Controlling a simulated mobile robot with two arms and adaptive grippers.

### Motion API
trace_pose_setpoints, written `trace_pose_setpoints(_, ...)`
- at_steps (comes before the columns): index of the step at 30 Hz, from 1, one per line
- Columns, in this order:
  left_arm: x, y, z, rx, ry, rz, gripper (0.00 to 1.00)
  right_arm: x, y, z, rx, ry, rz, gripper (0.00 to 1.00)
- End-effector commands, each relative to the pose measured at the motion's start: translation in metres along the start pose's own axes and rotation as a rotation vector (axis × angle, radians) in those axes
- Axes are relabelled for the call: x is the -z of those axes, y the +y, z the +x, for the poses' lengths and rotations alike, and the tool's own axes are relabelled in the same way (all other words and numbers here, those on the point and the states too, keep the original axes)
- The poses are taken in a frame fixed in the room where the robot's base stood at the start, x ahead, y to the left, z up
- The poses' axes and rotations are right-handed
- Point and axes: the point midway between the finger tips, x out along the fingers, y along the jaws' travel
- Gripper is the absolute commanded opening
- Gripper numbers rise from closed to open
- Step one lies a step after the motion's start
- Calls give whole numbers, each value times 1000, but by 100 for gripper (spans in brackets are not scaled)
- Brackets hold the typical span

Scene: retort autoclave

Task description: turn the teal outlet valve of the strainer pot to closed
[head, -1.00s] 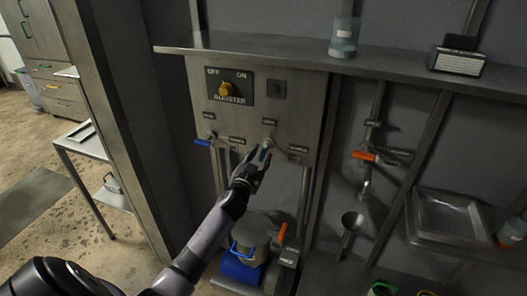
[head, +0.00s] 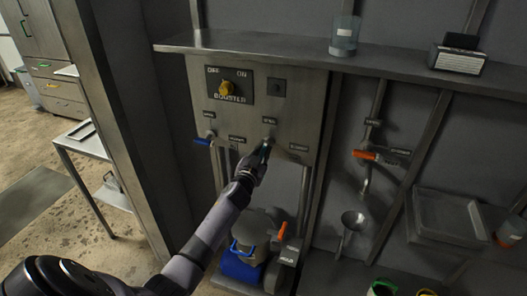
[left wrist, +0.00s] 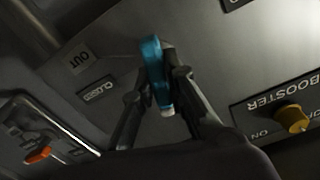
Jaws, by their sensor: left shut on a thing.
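The teal outlet valve handle (head: 265,151) is on the grey panel, right of the blue-handled valve (head: 202,142). My left gripper (head: 259,160) reaches it from below and is shut on it. In the left wrist view the teal handle (left wrist: 153,65) stands between the two fingers (left wrist: 162,90), its pale end near the palm. A CLOSED label (left wrist: 98,90) and an OUT label (left wrist: 80,57) lie on the panel left of the handle there. The fingers hide part of the handle in the head view. My right gripper is out of view.
The booster switch (head: 227,87) with its yellow knob is above on the panel. A steel shelf (head: 300,50) runs overhead. An orange-handled valve (head: 365,155) is to the right. A pot (head: 249,225) stands below.

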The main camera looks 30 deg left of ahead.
Motion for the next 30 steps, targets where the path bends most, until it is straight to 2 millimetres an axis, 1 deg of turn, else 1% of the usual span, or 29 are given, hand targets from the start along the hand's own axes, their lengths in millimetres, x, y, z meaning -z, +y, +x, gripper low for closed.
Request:
trace_pose_setpoints(1, 0, 0, 0, -1, 0, 0, 5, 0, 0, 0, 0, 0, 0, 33)
trace_pose_setpoints(3, 0, 0, 0, -1, 0, 0, 0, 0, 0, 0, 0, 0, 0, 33)
trace_pose_setpoints(14, 0, 0, 0, -1, 0, 4, 0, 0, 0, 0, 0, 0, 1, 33)
trace_pose_setpoints(19, -1, 1, 0, -1, 0, 39, 0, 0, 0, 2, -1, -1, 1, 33)
trace_pose_setpoints(23, -1, 1, 0, -2, 1, 102, 0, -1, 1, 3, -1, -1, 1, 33)
trace_pose_setpoints(30, -1, 1, 0, -1, 1, 292, 0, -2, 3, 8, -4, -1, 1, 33)
